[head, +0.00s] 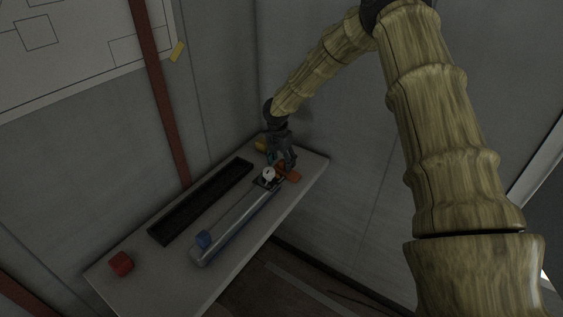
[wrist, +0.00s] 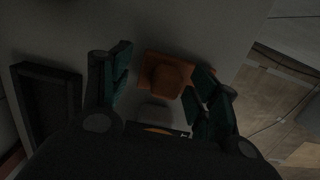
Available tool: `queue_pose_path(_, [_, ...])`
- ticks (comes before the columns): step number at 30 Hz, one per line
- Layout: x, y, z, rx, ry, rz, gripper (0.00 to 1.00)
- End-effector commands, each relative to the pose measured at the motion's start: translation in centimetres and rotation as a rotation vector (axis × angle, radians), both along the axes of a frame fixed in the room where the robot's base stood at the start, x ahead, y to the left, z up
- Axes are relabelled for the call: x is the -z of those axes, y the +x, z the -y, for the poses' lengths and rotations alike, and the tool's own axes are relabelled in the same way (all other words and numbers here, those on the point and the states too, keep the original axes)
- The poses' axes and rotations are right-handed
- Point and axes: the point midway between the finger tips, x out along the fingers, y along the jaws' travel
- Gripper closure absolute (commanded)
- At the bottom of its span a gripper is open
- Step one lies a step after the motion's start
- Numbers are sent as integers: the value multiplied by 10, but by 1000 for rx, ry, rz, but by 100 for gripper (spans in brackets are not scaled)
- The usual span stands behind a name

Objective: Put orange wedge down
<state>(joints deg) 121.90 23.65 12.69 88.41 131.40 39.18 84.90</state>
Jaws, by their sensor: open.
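The orange wedge (wrist: 167,78) lies on the pale bench top between the two spread fingers of my gripper (wrist: 162,86) in the wrist view. In the head view the orange wedge (head: 288,173) is at the bench's far end, near its right edge, partly hidden by my gripper (head: 281,162). My gripper is open. I cannot tell whether either finger touches the wedge.
A long grey device with a round white dial (head: 268,174) and a blue part (head: 203,239) lies along the bench (head: 277,216). A black tray (head: 205,198) lies left of it. A red block (head: 121,263) sits at the near end, a yellow piece (head: 261,146) at the far end. Walls close in behind.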

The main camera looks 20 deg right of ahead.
Motion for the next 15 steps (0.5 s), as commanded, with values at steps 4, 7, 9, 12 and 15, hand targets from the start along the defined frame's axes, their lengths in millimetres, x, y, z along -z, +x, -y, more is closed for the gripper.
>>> queue_pose_path(4, [-14, 0, -2, 1, 0, 2, 39])
queue_pose_path(7, [-28, -1, -3, 0, 1, 3, 39])
queue_pose_path(9, [-40, -1, -5, 0, 2, 5, 39])
queue_pose_path(12, [-55, -2, -6, 0, 3, 4, 39])
queue_pose_path(15, [-71, -3, -8, 1, 1, 4, 39])
